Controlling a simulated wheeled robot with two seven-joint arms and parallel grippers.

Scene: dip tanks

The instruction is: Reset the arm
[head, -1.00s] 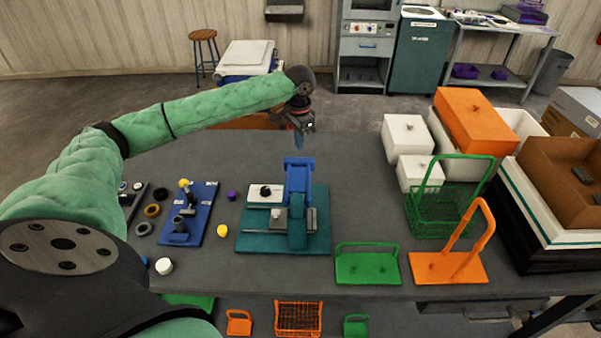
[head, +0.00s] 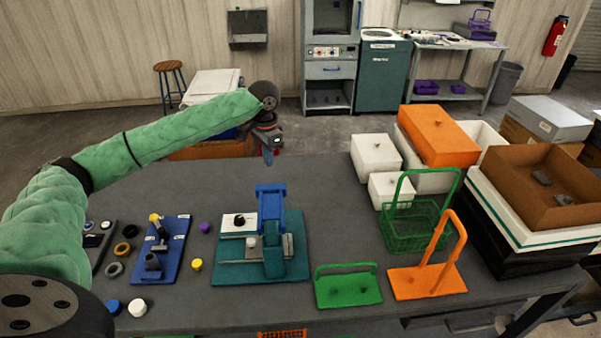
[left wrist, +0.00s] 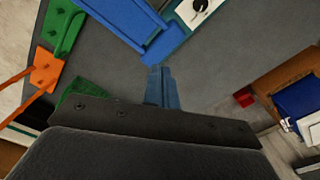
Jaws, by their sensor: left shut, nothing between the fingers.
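My left arm, in a green sleeve, reaches in from the left in the head view. Its gripper (head: 268,157) points down above the far part of the grey table (head: 325,205), behind the blue press-like stand. In the left wrist view the blue fingers (left wrist: 161,88) are together with nothing between them. The blue stand (head: 271,215) is upright on a teal base plate (head: 230,274), apart from the gripper in the head view. My right gripper is not in either view.
A green basket (head: 408,226), an orange handled plate (head: 429,281) and a green handled plate (head: 347,288) stand to the right. White boxes (head: 375,153) and stacked trays (head: 540,185) fill the far right. A blue tool board (head: 160,250) lies left.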

